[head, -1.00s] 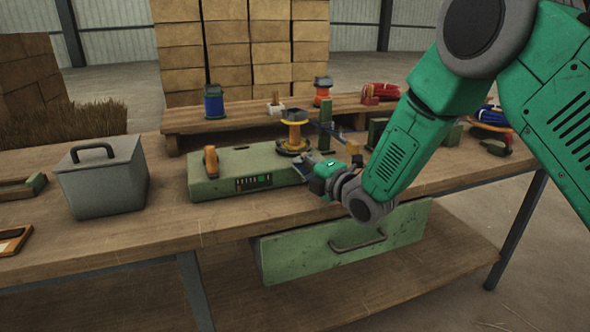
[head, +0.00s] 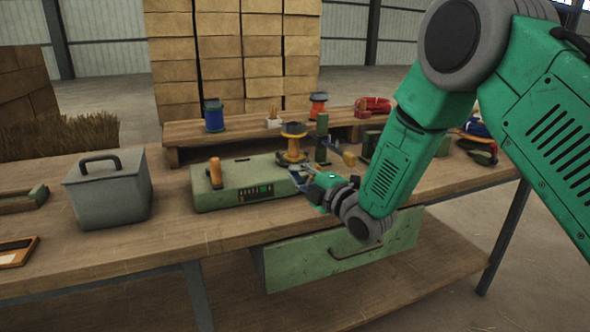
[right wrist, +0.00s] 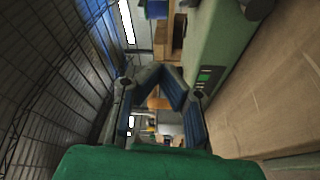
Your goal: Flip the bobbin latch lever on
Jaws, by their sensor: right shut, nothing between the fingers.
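A pale green winding machine (head: 240,195) sits on the workbench with an orange upright handle (head: 215,172) on its left part and a small lit panel on its front. An orange-yellow bobbin (head: 293,146) stands upright at its right end. I cannot tell which part is the latch lever. My right gripper (head: 299,174) is shut and empty at the machine's right front edge, just below the bobbin; contact cannot be told. In the right wrist view its blue fingers (right wrist: 162,76) come together beside the machine's green side (right wrist: 222,35). My left gripper is not in view.
A raised shelf behind carries a blue spool (head: 213,115), an orange spool (head: 318,105) and a red object (head: 373,106). A grey lidded box (head: 108,190) stands left of the machine.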

